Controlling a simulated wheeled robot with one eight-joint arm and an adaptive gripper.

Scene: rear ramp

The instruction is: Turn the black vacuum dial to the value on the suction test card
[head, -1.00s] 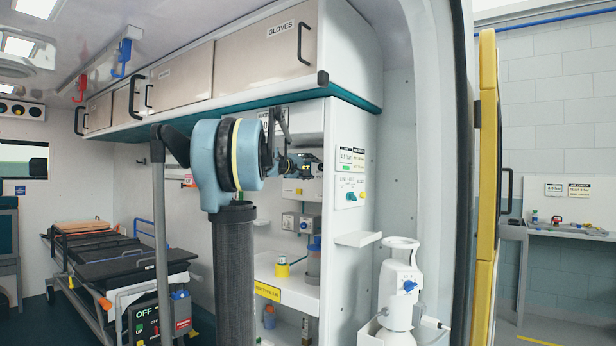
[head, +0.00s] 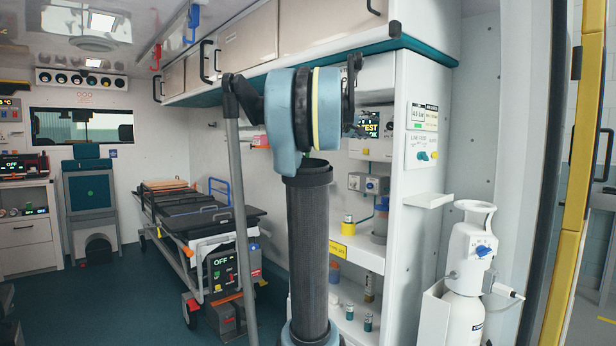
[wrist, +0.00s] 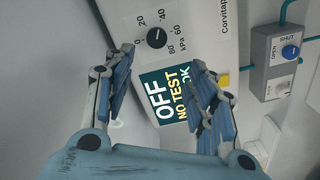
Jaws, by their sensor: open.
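The black vacuum dial (wrist: 156,38) is on a white unit in the wrist view, ringed by a 0 to 80 kPa scale. Its pointer is too small to read surely. The unit's screen (wrist: 172,95) reads OFF and NO TEST, with part of it behind a finger; it also shows in the head view (head: 369,124). My gripper (wrist: 163,58) is open and empty, its fingers spread below and to either side of the dial, seemingly not touching it. In the head view my arm hides the dial.
A grey box with a blue knob (wrist: 290,52) sits right of the unit. The side panel (head: 422,145) has small cards and knobs. A white cylinder (head: 470,250) stands at right, a stretcher (head: 195,215) at left. Cupboards (head: 262,40) hang overhead. Floor is open at left.

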